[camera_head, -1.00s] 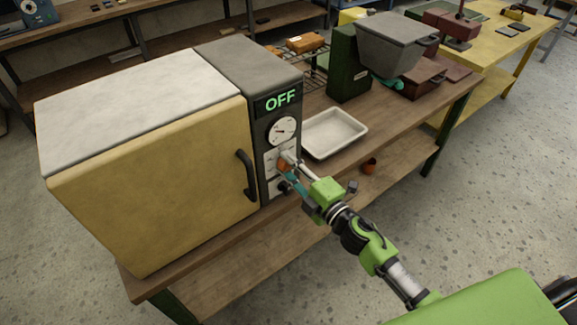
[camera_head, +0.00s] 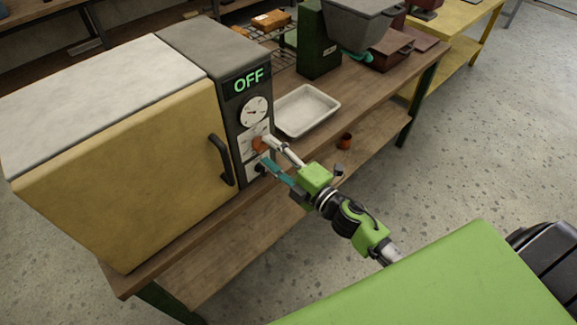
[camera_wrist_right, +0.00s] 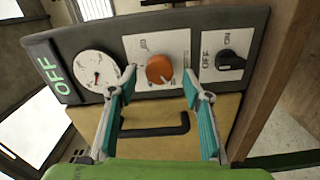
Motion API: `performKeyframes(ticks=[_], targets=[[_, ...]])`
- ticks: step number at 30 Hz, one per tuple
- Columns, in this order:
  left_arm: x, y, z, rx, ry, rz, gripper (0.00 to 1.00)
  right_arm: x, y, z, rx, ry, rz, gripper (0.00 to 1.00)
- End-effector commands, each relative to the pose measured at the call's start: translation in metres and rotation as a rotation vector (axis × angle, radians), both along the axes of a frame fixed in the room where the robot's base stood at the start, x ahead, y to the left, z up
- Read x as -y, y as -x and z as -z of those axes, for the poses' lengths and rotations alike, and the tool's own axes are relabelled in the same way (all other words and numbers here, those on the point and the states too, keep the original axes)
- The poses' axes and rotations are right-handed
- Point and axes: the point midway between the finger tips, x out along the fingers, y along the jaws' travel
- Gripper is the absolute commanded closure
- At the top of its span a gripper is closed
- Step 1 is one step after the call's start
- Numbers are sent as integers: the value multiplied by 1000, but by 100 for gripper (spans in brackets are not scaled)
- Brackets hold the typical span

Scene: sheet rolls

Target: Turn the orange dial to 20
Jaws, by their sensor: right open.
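The orange dial (camera_head: 259,144) sits on the oven's grey control panel, below a round white gauge (camera_head: 254,110) and a lit green OFF display (camera_head: 249,80). In the right wrist view the orange dial (camera_wrist_right: 159,69) is round, on a white plate with scale marks too small to read. My right gripper (camera_head: 268,152) is at the panel, open, its fingers on either side of the dial. In the right wrist view the open fingertips (camera_wrist_right: 162,82) are apart, with visible gaps to the dial. My left gripper is not in view.
A black OFF/ON switch (camera_wrist_right: 227,61) sits beside the dial plate. The oven door (camera_head: 120,170) has a black handle (camera_head: 220,160) close by. A white tray (camera_head: 306,110) lies on the wooden bench to the right. A small orange cup (camera_head: 345,140) stands on the lower shelf.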

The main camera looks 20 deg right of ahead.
Motion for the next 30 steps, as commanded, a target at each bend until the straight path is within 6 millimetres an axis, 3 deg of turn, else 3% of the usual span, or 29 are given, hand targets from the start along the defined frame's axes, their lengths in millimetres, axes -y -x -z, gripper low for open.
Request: performKeyframes(ticks=[6,12,18,30], targets=[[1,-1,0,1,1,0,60,16,45,2,-5,-1,1,55],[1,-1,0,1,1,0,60,26,71,1,-3,-2,2,55],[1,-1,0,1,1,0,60,29,81,0,0,0,1,55],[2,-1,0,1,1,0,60,29,81,0,0,0,0,55]])
